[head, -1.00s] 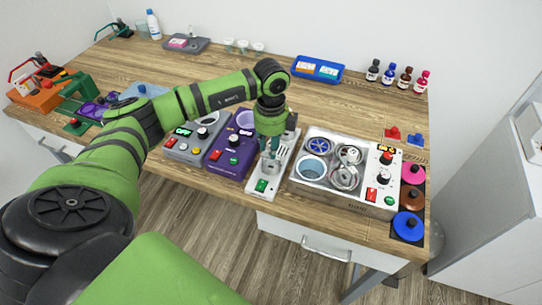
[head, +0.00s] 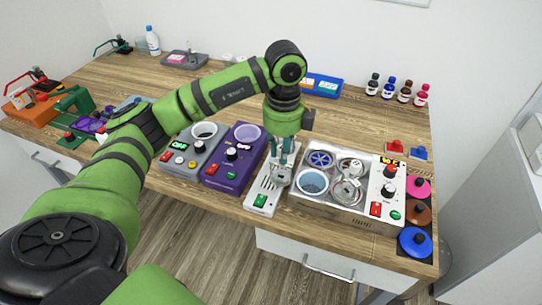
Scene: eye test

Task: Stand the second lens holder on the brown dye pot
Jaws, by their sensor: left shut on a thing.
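My left gripper (head: 282,160) points down above the slim white unit (head: 262,197) with a green switch. It is shut on a small grey metal piece (head: 281,178), which looks like a lens holder; its lower end overlaps the white unit, and I cannot tell whether they touch. To the right, the silver bath (head: 333,205) holds several round pots. One has a blue spoked top (head: 319,158), one a pale blue inside (head: 312,183), and two show metal frames in them. Which pot holds brown dye is unclear. A brown disc with a knob (head: 417,212) lies right of the bath. My right gripper is out of view.
A purple unit (head: 222,174) and a grey unit (head: 184,163) stand left of the white unit. Several dye bottles (head: 404,91) and a blue box (head: 322,86) stand at the back. Pink (head: 418,188) and blue (head: 415,242) discs flank the brown one. Bare wood lies behind the bath.

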